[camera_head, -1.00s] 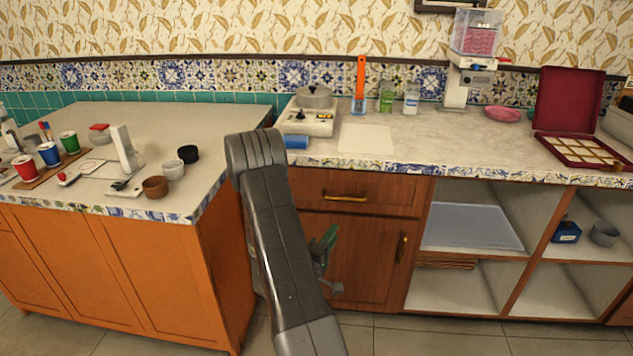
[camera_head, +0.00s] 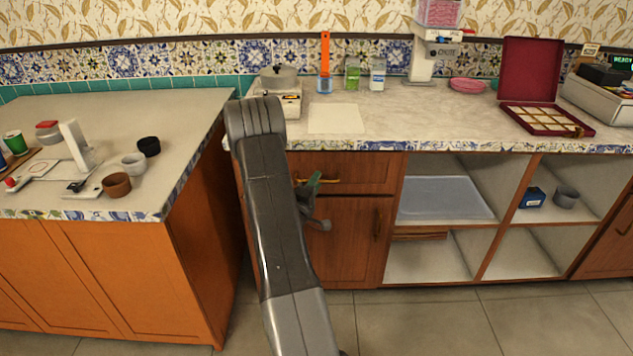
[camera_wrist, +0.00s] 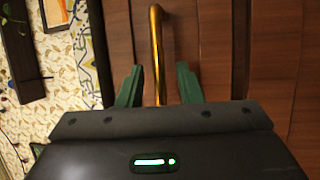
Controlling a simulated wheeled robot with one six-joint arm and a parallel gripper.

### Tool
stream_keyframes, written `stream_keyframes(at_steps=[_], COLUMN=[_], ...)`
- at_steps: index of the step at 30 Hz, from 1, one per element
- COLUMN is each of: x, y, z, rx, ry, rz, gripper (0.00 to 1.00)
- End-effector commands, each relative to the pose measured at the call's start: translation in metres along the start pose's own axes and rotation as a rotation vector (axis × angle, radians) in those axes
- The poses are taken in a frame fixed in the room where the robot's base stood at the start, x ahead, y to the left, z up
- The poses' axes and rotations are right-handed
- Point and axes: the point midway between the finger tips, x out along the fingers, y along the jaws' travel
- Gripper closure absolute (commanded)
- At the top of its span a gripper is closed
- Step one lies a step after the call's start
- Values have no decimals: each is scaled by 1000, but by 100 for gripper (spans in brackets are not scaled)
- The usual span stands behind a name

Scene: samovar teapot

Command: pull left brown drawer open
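The brown drawer (camera_head: 368,172) is closed, under the counter, above a brown cabinet door. Its brass handle (camera_head: 328,181) runs horizontally across the front. In the wrist view the handle (camera_wrist: 157,50) appears as an upright bar between the two green fingers. My gripper (camera_wrist: 160,85) is open, with a finger on each side of the handle and gaps visible on both sides. In the head view my gripper (camera_head: 312,186) is at the drawer front near the handle's left end, partly hidden by my arm.
The cabinet door (camera_head: 345,240) below has its own upright handle (camera_head: 378,224). An orange cabinet (camera_head: 130,270) stands close on the left. Open shelves (camera_head: 440,200) are on the right. The counter above holds a pot (camera_head: 279,77) and bottles. Floor is free in front.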

Motion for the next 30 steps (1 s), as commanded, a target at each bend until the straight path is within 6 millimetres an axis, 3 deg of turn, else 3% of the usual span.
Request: stream_keyframes(at_steps=[5, 13, 18, 30], x=[12, 13, 12, 10], y=[0, 0, 0, -1], z=[0, 0, 0, 1], rx=[-1, -1, -1, -1], ry=[1, 1, 1, 1], rz=[0, -1, -1, -2], gripper=[68, 68, 99, 100])
